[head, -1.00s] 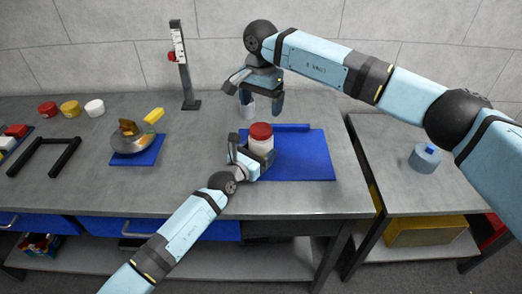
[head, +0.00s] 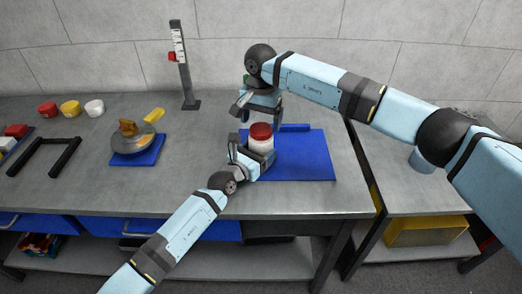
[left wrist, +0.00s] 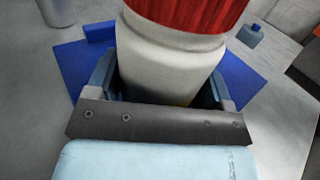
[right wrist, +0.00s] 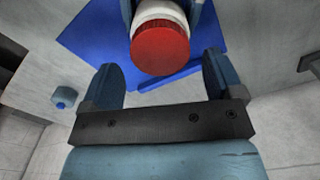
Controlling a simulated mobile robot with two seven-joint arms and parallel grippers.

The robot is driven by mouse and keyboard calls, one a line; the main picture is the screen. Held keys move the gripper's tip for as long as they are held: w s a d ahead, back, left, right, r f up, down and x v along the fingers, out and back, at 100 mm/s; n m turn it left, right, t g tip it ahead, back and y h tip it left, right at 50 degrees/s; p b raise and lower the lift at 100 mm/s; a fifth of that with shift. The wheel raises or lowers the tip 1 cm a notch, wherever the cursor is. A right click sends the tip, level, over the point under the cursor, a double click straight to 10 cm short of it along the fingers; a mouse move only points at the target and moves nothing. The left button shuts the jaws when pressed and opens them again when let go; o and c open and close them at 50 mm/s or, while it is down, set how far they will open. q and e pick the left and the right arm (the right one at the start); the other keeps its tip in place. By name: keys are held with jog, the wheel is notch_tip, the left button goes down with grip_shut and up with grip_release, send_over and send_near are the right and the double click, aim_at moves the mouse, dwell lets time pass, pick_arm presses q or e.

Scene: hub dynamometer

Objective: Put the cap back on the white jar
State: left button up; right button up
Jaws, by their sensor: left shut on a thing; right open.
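The white jar (head: 261,146) stands upright on a blue mat (head: 310,160), with a ribbed red cap (head: 261,131) sitting on its top. My left gripper (head: 255,160) is shut around the jar body. The left wrist view shows the jar (left wrist: 172,65) between its fingers and the cap (left wrist: 185,12) above a pale neck. My right gripper (head: 262,112) is open and empty, above and just behind the cap. In the right wrist view the cap top (right wrist: 160,52) lies ahead of the open fingers (right wrist: 163,78), apart from them. I cannot tell how tightly the cap sits.
A grey cylinder (left wrist: 60,10) stands behind the mat, partly hidden by my right gripper in the head view. A post with a scale (head: 183,65) stands at the back. A pan-like device (head: 132,138) and several small containers (head: 70,107) are at the left. The front table area is clear.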

aim_at(261, 146)
jog(key=shift+f, duration=1.4)
jog(key=shift+c, duration=0.2)
